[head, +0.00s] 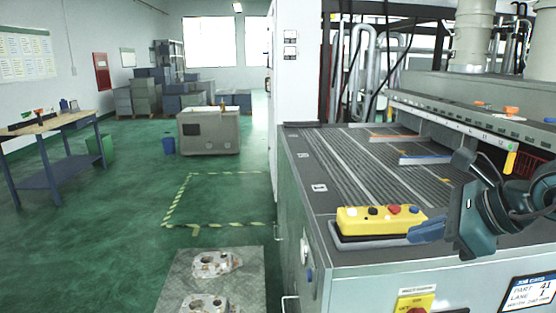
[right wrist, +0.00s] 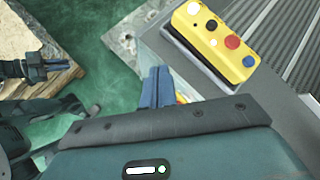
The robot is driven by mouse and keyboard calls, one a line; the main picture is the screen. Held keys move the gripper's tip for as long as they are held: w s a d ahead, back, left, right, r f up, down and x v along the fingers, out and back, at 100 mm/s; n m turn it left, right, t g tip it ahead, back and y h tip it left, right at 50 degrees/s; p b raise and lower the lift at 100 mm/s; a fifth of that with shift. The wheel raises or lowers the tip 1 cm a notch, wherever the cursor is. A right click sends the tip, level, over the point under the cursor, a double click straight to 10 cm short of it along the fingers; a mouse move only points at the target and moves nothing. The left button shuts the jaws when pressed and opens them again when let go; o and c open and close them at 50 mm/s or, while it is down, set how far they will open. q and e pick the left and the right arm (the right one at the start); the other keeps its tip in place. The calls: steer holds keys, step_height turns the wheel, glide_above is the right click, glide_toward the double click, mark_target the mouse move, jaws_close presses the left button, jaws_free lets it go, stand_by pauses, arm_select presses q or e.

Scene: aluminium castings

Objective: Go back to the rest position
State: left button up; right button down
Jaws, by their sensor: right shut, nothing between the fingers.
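My right gripper (head: 426,230) is at the right of the head view, over the front edge of the grey machine bed. Its blue fingers are together and empty, just right of a yellow button box (head: 362,225). In the right wrist view the fingers (right wrist: 157,88) point away from the camera, left of and below the yellow box (right wrist: 205,48). My left gripper (right wrist: 58,67) shows small at the left edge of the right wrist view, with dark blue fingers. Whether these are apart is too small to tell. It is outside the head view.
The machine bed (head: 335,165) fills the right side, with a rail above it. Two aluminium castings, one far (head: 216,263) and one near (head: 207,304), lie on a grey plate (head: 180,285) on the floor. A workbench (head: 60,126) stands at left.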

steer(key=s+a+f+m+t+y, duration=0.1)
steer(key=s+a+f+m+y, duration=0.15)
steer(key=a+m+y, duration=0.4)
steer(key=s+a+f+m+t+y, duration=0.1)
steer(key=a+f+m+y, duration=0.3)
steer(key=a+m+y, duration=0.25)
steer(key=s+d+f+m+t+h, duration=0.25)
steer(key=f+m+h, duration=0.55)
steer(key=f+m, duration=0.5)
steer(key=s+d+f+m+t+h, duration=0.25)
steer(key=f+m+h, duration=0.45)
steer(key=f+m, duration=0.65)
arm_select(q)
steer(key=f, duration=0.1)
steer(key=a+f, duration=0.1)
steer(key=f, duration=0.1)
steer(key=shift+a+g+y, duration=0.2)
steer(key=shift+g+y, duration=0.1)
arm_select(e)
steer(key=s+a+f+m+g+h, duration=0.1)
steer(key=s+f+m+g, duration=0.2)
steer(key=s+f+m, duration=0.2)
steer(key=s+m, duration=0.1)
steer(key=s, duration=0.2)
steer(key=shift+s+a+f+g, duration=0.15)
steer(key=shift+s+g, duration=0.15)
